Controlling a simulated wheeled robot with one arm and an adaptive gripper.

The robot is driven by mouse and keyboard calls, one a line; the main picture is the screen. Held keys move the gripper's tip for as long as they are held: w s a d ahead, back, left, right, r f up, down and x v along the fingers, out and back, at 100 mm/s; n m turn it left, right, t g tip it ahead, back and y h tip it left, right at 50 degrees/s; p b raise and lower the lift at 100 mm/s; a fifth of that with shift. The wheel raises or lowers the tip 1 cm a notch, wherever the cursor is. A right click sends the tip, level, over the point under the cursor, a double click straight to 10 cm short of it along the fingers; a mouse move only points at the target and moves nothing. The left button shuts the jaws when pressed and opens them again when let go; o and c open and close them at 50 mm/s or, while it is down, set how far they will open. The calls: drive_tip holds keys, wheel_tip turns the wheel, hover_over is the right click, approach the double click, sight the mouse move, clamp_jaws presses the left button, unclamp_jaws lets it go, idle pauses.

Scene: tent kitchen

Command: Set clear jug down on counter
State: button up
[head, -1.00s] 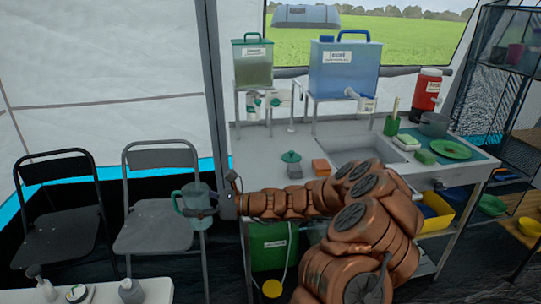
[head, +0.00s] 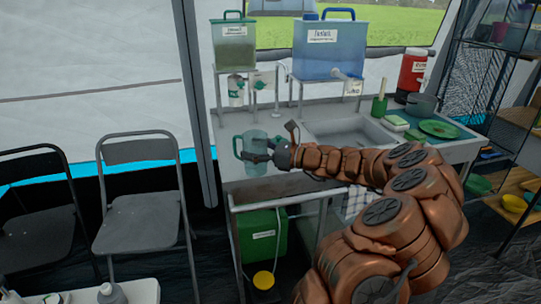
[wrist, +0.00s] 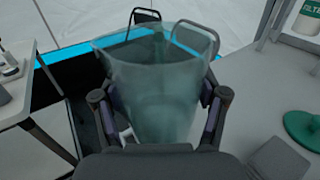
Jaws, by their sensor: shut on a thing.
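The clear jug (head: 251,144) is a bluish, see-through vessel with a handle on its left. It is upright in the head view, in front of the left end of the grey counter (head: 232,118). My gripper (head: 263,157) is shut around the jug's body, coming from the right. In the wrist view the jug (wrist: 158,85) fills the middle between my fingers, its wide mouth upward, and the counter (wrist: 252,95) lies to its right. Whether the jug's base touches the counter is not clear.
My arm covers the counter's front middle. A sink (head: 345,132) is right of the jug. A green dispenser (head: 234,45) and blue dispenser (head: 330,48) stand on racks behind. A green lid (wrist: 303,128) lies on the counter. Chairs (head: 140,205) stand left.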

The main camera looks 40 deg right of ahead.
drive_tip(key=s+d+r+m+t+h+b, duration=0.25)
drive_tip(key=s+d, duration=0.25)
drive_tip(key=d, duration=0.5)
drive_tip(key=shift+g+h, duration=0.25)
drive_tip(key=shift+g, duration=0.2)
drive_tip(key=shift+w+a+f, duration=0.9)
drive_tip(key=shift+w+a, duration=0.1)
drive_tip(key=shift+w, duration=1.4)
drive_tip(key=shift+w+a+f, duration=0.9)
drive_tip(key=shift+w+a, duration=0.1)
drive_tip(key=shift+w, duration=1.35)
drive_tip(key=shift+w+a+f, duration=0.9)
drive_tip(key=shift+w+a, duration=0.1)
drive_tip(key=shift+w, duration=1.4)
drive_tip(key=shift+f, duration=0.1)
drive_tip(key=o, duration=1.4)
drive_tip(key=shift+c, duration=0.2)
drive_tip(key=shift+s+d, duration=0.1)
drive_tip(key=shift+s, duration=0.1)
drive_tip(key=v, duration=1.1)
drive_tip(key=shift+s, duration=0.3)
